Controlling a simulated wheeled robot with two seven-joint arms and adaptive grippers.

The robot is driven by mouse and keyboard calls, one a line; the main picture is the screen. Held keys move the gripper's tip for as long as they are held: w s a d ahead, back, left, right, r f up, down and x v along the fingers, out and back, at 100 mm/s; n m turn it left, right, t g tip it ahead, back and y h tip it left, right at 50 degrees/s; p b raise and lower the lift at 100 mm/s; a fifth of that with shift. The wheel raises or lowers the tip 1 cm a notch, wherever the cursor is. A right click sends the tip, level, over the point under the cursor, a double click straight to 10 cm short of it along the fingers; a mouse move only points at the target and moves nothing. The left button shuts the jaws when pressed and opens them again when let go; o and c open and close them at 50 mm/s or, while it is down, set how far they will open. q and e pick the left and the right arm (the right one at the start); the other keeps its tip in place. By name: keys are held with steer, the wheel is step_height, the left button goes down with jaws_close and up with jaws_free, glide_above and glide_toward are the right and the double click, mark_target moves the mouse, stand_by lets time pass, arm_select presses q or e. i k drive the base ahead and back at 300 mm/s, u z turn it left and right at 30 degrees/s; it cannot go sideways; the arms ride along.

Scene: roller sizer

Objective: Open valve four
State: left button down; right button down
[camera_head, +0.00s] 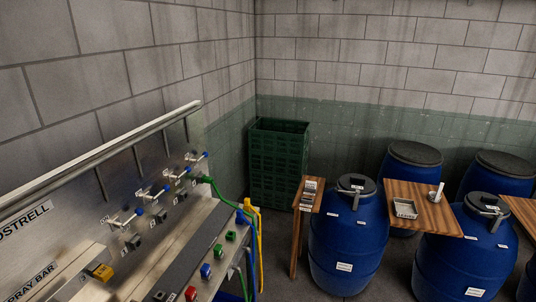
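A steel machine panel (60,240) slants along the left side, with a row of several small valves on it. Each valve has a metal lever with a blue tip and a small tag. The nearest valve (124,221) is lowest in the row. Behind it come another valve (152,196), then one more (177,177), and the farthest valve (197,157) is near the panel's far end. The tags are too small to read, so I cannot tell which is valve four or whether any is open. Neither of my grippers is in view.
Below the valves, a ledge holds green (231,236), red (191,293) and blue (205,271) buttons. Green, yellow and blue hoses (252,240) hang at its end. Green crates (279,160) stand in the corner. Blue barrels (348,240) and wooden boards (424,207) fill the right.

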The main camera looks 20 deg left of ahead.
mark_target(205, 154)
steer(key=z, duration=0.3)
steer(key=i, duration=1.1)
